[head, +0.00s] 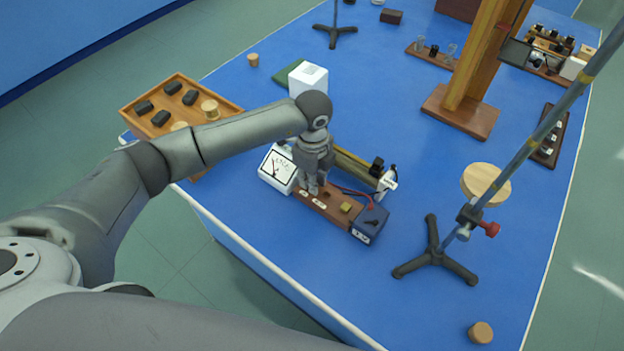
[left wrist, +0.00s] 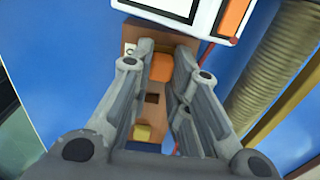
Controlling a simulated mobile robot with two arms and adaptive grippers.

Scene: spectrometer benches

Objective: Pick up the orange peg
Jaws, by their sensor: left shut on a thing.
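The orange peg (left wrist: 161,67) shows in the left wrist view between the fingertips of my left gripper (left wrist: 161,62). The gripper is shut on it, just over the brown wooden board (left wrist: 128,92). I cannot tell whether the peg still touches the board. In the head view my left gripper (head: 313,188) points down at the board (head: 330,208) and hides the peg. A dark square hole and a yellow block (left wrist: 143,132) are on the board; the yellow block also shows in the head view (head: 346,207). My right gripper is not in view.
A white meter (head: 277,168) stands left of the gripper, a dark blue box (head: 370,222) at the board's right end. A coil tube lies behind. A wooden tray (head: 143,127) is at the left, a tripod stand (head: 434,258) at the right.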

